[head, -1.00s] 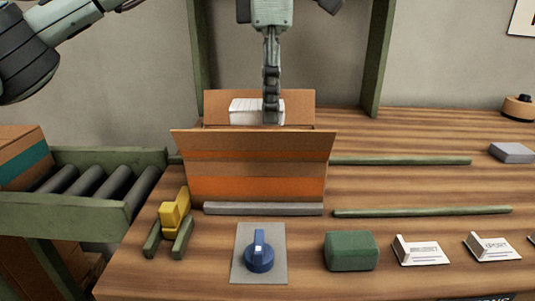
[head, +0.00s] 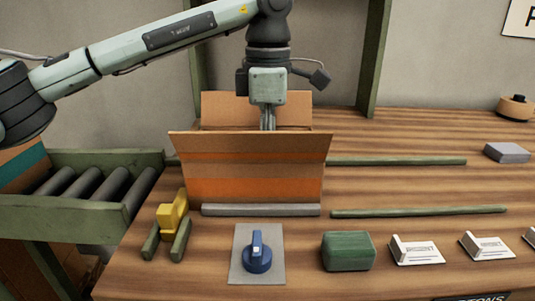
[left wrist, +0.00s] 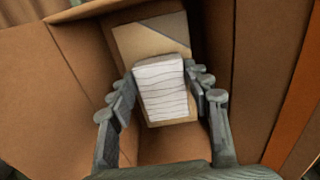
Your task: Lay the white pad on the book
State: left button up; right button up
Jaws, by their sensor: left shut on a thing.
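The white pad (left wrist: 162,95), with dark wavy lines on top, is between the fingers of my left gripper (left wrist: 162,76) in the left wrist view. My left gripper is shut on it. A tan book with a grey corner (left wrist: 145,38) lies below and beyond the pad inside the carton (head: 250,160). The pad overlaps the book in that view; I cannot tell whether they touch. In the head view my left gripper (head: 268,118) reaches down into the open carton, and the front flap hides its fingertips, the pad and the book. My right gripper is not in view.
The carton's raised flaps and walls closely surround my left gripper. A grey bar (head: 261,210) lies before the carton. A blue knob (head: 257,257), green block (head: 347,251) and yellow tool (head: 172,215) are in front. A roller conveyor (head: 85,190) is at the left.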

pick_arm(q)
jog(key=shift+f, duration=0.2)
jog(key=o, duration=0.9)
jog(key=shift+o, duration=0.2)
jog(key=shift+r, duration=0.1)
notch_tip(320, 180, up, 12)
jog(key=shift+r, duration=0.1)
